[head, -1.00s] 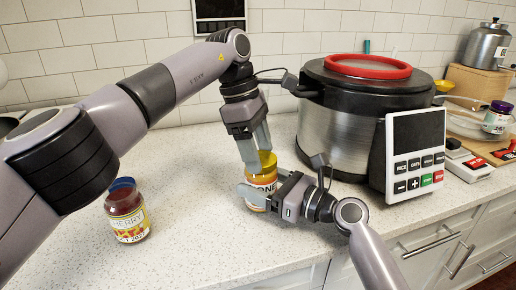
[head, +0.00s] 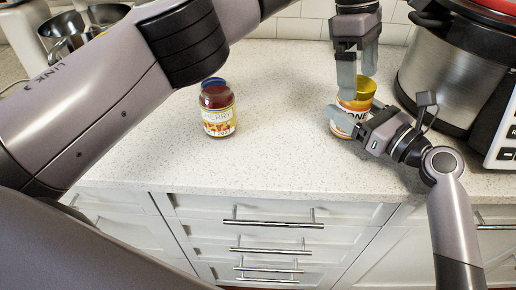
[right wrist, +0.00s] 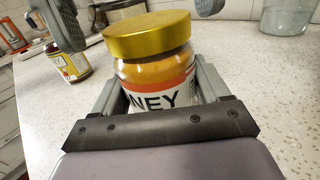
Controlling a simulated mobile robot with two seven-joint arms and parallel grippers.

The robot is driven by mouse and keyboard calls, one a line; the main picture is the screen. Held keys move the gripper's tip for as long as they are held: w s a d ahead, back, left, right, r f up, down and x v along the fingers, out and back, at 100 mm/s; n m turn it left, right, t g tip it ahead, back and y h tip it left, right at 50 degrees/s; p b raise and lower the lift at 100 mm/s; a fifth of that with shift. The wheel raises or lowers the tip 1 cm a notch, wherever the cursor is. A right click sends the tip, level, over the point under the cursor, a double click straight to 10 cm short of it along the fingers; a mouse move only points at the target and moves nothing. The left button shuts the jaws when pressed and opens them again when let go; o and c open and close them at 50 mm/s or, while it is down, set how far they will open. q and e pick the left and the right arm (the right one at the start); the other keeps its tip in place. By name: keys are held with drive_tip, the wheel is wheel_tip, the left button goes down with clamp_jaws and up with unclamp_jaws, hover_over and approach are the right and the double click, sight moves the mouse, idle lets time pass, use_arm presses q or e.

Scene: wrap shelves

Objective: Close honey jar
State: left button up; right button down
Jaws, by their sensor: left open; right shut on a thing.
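The honey jar (head: 350,113) stands upright near the counter's front edge, with a gold lid (right wrist: 147,35) on its mouth. I cannot tell how tightly the lid is fastened. My right gripper (head: 359,117) is shut around the jar's body; in the right wrist view its fingers flank the label. My left gripper (head: 358,77) is open and points down at the lid from above. In the right wrist view its two fingers are spread wide to either side of the lid, with gaps showing. Part of the lid is hidden by a left finger in the head view.
A cherry jar (head: 218,110) with a blue lid stands to the left on the counter (head: 285,115). A large steel cooker (head: 440,75) stands close on the right. Drawers lie below the counter edge. The counter between the two jars is clear.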

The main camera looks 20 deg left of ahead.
use_arm(q)
drive_tip(key=shift+n, duration=0.4)
